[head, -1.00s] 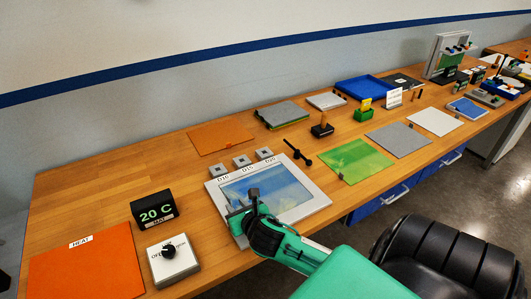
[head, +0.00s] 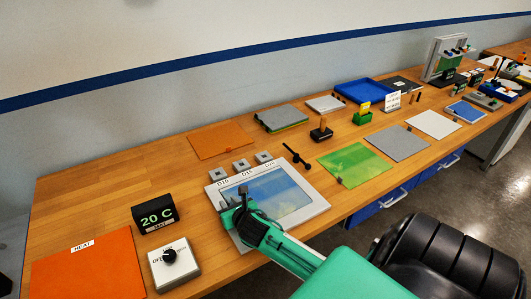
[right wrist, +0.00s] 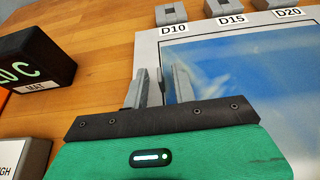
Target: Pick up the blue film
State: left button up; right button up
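A blue, glossy, see-through film (head: 282,194) lies flat inside a light grey frame plate (head: 310,209) marked D10, D15 and D20. It also shows in the right wrist view (right wrist: 255,75). My right gripper (head: 242,196) is over the plate's left side, at the film's left edge, and hides part of both. In the right wrist view its two fingers (right wrist: 166,88) stand apart with a narrow gap; I see no film gripped between them. Whether the fingertips touch the plate is unclear. My left gripper is not in view.
Left of the plate are a 20 C display (head: 154,215), a dial box (head: 173,264) and an orange HEAT mat (head: 88,270). Small grey blocks (head: 241,165) line the plate's back edge. A green film (head: 357,161) lies to the right. Bare wood shows behind the display.

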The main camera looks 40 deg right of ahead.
grip_shut()
notch_tip(320, 180, up, 20)
jog(key=b, duration=0.1)
dwell(0.4)
dwell(0.3)
